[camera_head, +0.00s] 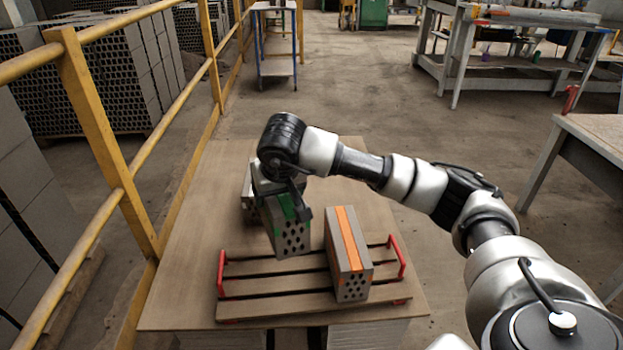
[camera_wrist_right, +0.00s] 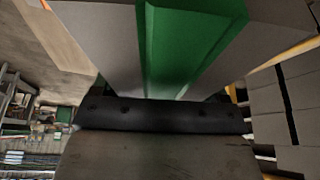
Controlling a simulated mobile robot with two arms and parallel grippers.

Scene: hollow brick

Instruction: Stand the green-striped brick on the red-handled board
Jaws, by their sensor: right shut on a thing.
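The green-striped brick (camera_head: 291,240) is a grey hollow brick with holes in its end face. My right gripper (camera_head: 290,205) is shut on its upper part and holds it, slightly tilted, at the back left of the board. In the right wrist view the brick's green stripe (camera_wrist_right: 185,45) fills the top middle. The red-handled board (camera_head: 270,286) is slatted wood with a red handle at each end. The brick's lower end overlaps the board's back edge in the picture; I cannot tell whether they touch. My left gripper is not in view.
An orange-striped brick (camera_head: 348,250) stands on the right part of the board. Another grey brick (camera_head: 248,190) is partly hidden behind my right gripper. The board lies on a brown tabletop (camera_head: 190,270). A yellow railing (camera_head: 130,190) runs along the left. The board's left part looks clear.

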